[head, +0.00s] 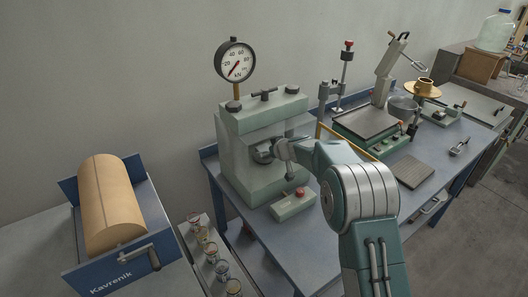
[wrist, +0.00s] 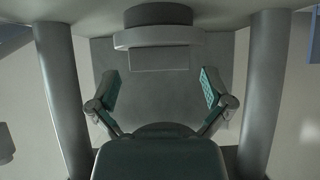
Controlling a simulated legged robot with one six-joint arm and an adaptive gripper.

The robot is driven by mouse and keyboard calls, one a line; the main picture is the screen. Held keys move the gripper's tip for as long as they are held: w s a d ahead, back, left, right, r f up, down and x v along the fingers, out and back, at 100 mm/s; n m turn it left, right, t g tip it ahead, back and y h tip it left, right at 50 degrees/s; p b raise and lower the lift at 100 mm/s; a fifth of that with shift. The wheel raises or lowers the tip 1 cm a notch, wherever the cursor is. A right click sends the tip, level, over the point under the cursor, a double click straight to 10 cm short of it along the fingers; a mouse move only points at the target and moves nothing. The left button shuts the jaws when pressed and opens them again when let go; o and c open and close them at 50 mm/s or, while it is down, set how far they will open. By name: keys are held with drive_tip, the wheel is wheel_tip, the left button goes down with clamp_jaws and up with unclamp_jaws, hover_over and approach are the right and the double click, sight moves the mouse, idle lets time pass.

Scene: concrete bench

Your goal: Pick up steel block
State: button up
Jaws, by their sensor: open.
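My gripper (head: 283,150) is at the front of the pale green press (head: 265,115), facing its opening. In the wrist view, my gripper (wrist: 160,90) is open, with its two green-padded fingers spread apart and nothing between the pads touching them. Ahead of it, a grey rectangular face (wrist: 165,58), possibly the steel block, shows just under a round dark platen (wrist: 158,36). It blends with the grey surface behind, so its edges are hard to tell. In the head view my gripper and the press hide most of that spot.
Two thick columns (wrist: 62,100) (wrist: 262,90) flank my gripper closely. A dial gauge (head: 236,60) stands on the press. A small green box with a red knob (head: 293,204) sits in front on the blue bench (head: 330,235). A grey slab (head: 414,171) lies to the right.

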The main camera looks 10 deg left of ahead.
drive_tip(key=shift+w+a+f, duration=0.4)
drive_tip(key=shift+a, duration=0.05)
drive_tip(key=c, duration=1.3)
drive_tip(key=shift+o, duration=0.2)
